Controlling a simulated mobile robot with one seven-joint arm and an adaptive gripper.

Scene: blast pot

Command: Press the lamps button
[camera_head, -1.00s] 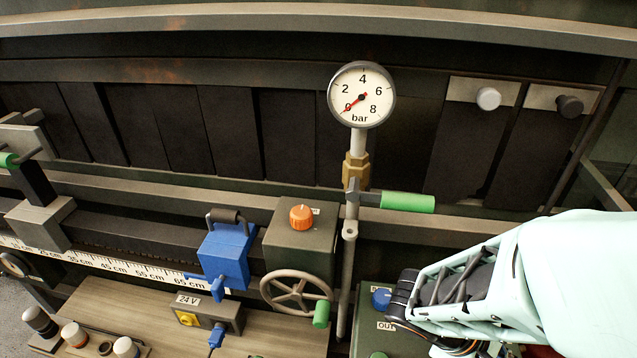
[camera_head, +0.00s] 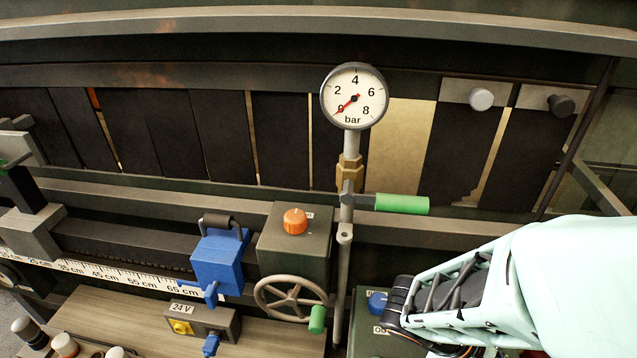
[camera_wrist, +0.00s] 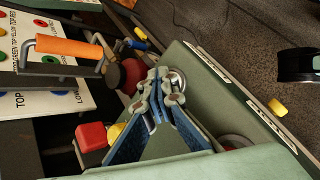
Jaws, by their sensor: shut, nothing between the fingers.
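My gripper (camera_wrist: 160,82) is shut and empty in the wrist view, its fingertips together over a green panel box (camera_wrist: 215,85). A small round button with a silver ring (camera_wrist: 178,80) lies right beside the fingertips, partly covered by them; I cannot tell whether they touch. No lamps label is readable, so I cannot tell which button is the lamps button. A red round knob (camera_wrist: 132,76) is left of the fingertips. Another red round part (camera_wrist: 235,141) is partly hidden at the lower right.
A blue knob (camera_head: 377,302) sits on a dark box beside my arm. A pressure gauge (camera_head: 354,96), a handwheel (camera_head: 291,298) and a green-handled lever (camera_head: 401,204) stand left of it. The wrist view shows a red block (camera_wrist: 92,136) and an orange handle (camera_wrist: 68,47).

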